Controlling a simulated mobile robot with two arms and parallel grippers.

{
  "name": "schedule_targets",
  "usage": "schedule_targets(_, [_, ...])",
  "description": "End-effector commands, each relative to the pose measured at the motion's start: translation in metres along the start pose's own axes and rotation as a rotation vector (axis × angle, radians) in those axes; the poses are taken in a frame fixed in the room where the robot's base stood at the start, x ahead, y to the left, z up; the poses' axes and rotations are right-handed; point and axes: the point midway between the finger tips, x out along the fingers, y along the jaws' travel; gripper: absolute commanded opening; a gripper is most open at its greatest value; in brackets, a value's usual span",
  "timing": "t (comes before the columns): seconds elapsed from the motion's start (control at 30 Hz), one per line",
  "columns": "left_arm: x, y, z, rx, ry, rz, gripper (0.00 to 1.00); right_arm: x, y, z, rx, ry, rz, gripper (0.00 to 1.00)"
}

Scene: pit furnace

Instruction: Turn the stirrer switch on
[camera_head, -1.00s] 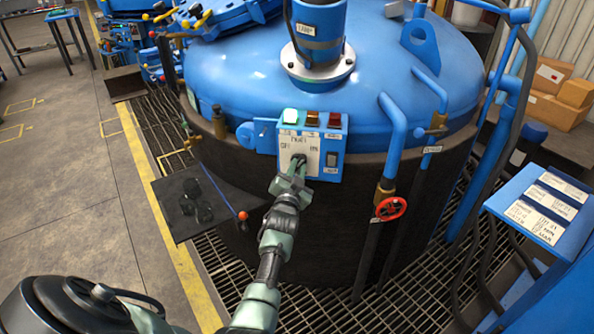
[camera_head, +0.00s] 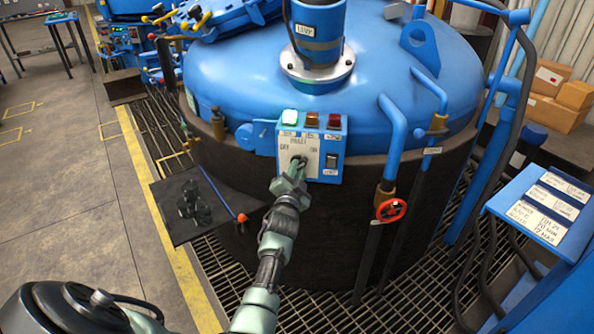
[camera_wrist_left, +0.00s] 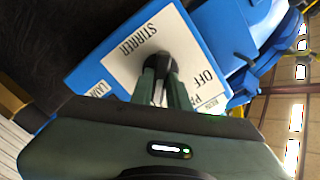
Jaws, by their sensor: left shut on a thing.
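A blue control box (camera_head: 341,137) with a white plate is fixed to the side of the blue-lidded furnace. The stirrer switch, a dark knob (camera_wrist_left: 161,60), sits in the plate marked STIRRER and OFF in the left wrist view. My left gripper (camera_head: 298,164) reaches it from the front, and its fingers (camera_wrist_left: 165,80) are shut on the knob. The fingers hide most of the knob, so I cannot tell which way it points. My right gripper is not in view.
A dark shelf (camera_head: 178,222) is at the left.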

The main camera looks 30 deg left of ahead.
Motion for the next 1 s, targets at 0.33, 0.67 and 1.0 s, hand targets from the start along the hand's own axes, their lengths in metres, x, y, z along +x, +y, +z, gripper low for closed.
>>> schedule_targets(0.33, [0.000, 0.001, 0.001, 0.002, -0.001, 0.001, 0.38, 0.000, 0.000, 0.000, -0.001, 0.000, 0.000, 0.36])
schedule_targets(0.67, [-0.032, 0.001, 0.001, 0.003, -0.001, 0.002, 0.38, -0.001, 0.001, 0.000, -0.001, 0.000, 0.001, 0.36])
schedule_targets(1.0, [-0.076, 0.002, 0.001, 0.003, -0.002, 0.002, 0.38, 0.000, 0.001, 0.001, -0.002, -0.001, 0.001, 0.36])
